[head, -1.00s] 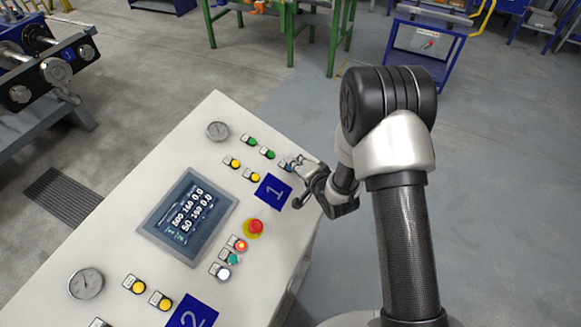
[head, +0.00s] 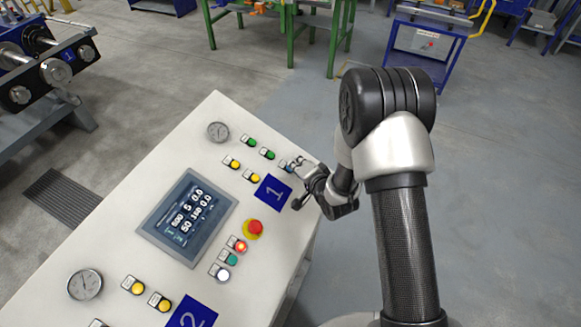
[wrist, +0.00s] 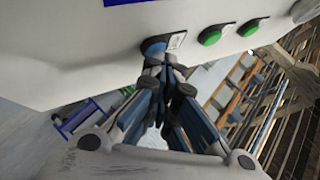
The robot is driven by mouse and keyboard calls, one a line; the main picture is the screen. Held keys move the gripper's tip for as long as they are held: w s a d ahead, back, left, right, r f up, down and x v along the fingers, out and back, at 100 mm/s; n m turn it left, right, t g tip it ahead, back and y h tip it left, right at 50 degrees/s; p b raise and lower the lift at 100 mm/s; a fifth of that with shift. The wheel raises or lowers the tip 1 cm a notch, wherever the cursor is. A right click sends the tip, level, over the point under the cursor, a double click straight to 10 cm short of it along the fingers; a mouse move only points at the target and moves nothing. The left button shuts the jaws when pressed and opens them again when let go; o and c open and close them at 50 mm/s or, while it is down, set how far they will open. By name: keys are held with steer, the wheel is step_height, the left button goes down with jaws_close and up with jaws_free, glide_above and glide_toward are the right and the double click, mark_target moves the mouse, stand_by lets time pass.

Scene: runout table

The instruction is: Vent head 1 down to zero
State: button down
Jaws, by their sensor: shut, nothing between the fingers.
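The head 1 group lies at the far end of the pale control panel (head: 120,235), by the blue plate marked 1 (head: 272,192). It has a round gauge (head: 218,131), two green buttons (head: 258,148), two yellow buttons (head: 242,170) and a blue button (wrist: 153,46). The gauge needle is too small to read. My gripper (head: 299,164) is shut and empty. In the wrist view its fingertips (wrist: 162,62) are at the blue button, apparently touching it.
A red mushroom button (head: 255,227) on yellow, a lit red button (head: 240,246), a green one and a white one sit mid-panel. The head 2 gauge (head: 85,285) and its yellow buttons are nearer. Open floor lies right of the panel.

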stand_by(0.4)
steer(key=shift+s+d+r+p, duration=0.15)
steer(key=shift+r+p, duration=0.1)
steer(key=shift+r, duration=0.15)
steer(key=shift+w+d+r+p, duration=0.1)
steer(key=shift+d+r+p, duration=0.1)
steer(key=shift+r, duration=0.2)
steer(key=shift+s+d+r+p, duration=0.15)
steer(key=shift+d+r+p, duration=0.15)
steer(key=shift+r+p, duration=0.35)
steer(key=shift+s+d+r+p, duration=0.15)
steer(key=shift+d+r+p, duration=0.2)
steer(key=shift+r, duration=0.5)
steer(key=shift+s+d+r+p, duration=0.15)
steer(key=shift+d+r+p, duration=0.15)
steer(key=shift+r+p, duration=0.35)
steer(key=shift+r, duration=0.1)
